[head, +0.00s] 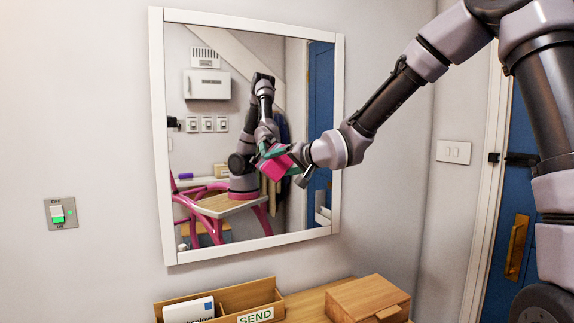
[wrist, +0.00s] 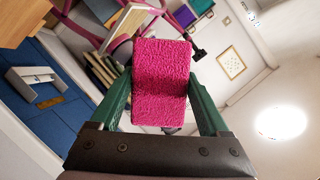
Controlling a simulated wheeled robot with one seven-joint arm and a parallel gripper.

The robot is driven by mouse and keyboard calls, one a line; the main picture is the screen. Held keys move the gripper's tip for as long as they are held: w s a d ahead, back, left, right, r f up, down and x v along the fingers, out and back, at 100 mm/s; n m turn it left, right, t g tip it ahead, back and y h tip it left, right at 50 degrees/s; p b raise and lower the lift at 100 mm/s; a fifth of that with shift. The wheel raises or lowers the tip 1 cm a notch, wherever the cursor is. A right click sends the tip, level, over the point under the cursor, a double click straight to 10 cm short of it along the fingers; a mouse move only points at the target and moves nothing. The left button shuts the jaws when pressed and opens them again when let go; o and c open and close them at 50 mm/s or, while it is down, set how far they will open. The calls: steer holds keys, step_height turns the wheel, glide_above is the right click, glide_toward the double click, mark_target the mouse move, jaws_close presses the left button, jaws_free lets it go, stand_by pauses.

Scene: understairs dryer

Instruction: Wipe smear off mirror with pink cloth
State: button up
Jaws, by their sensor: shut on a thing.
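The mirror (head: 215,150) hangs on the pale wall in a white frame and reflects the room and my arm. My gripper (head: 283,165) is in front of its lower right part. It is shut on the pink cloth (head: 273,167), which faces the glass. Whether the cloth touches the glass I cannot tell. In the wrist view the fluffy cloth (wrist: 160,85) is a folded pad between the two green fingers of my gripper (wrist: 161,95). I cannot make out a smear on the mirror; the arm and cloth cover part of it.
Below the mirror, a wooden letter tray (head: 268,300) with a "SEND" label and a wooden box (head: 368,299) stand on a wooden top. A switch (head: 60,213) is on the wall at left. A blue door (head: 520,220) is at right.

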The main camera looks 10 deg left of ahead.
mark_target(234, 168)
steer(key=shift+s+a, duration=1)
steer(key=shift+a, duration=0.65)
steer(key=shift+s+a, duration=1.05)
steer(key=shift+a, duration=0.65)
steer(key=shift+s+a, duration=1)
steer(key=shift+a, duration=0.65)
steer(key=shift+d, duration=0.1)
steer(key=shift+s+d, duration=0.5)
steer(key=shift+s, duration=0.35)
steer(key=shift+s+d, duration=0.55)
steer(key=shift+s, duration=0.3)
steer(key=shift+s+d, duration=0.5)
steer(key=shift+s, duration=0.35)
steer(key=s, duration=0.1)
steer(key=s+d, duration=0.1)
steer(key=shift+s+d, duration=0.25)
steer(key=shift+s, duration=0.05)
steer(key=shift+w+d, duration=0.1)
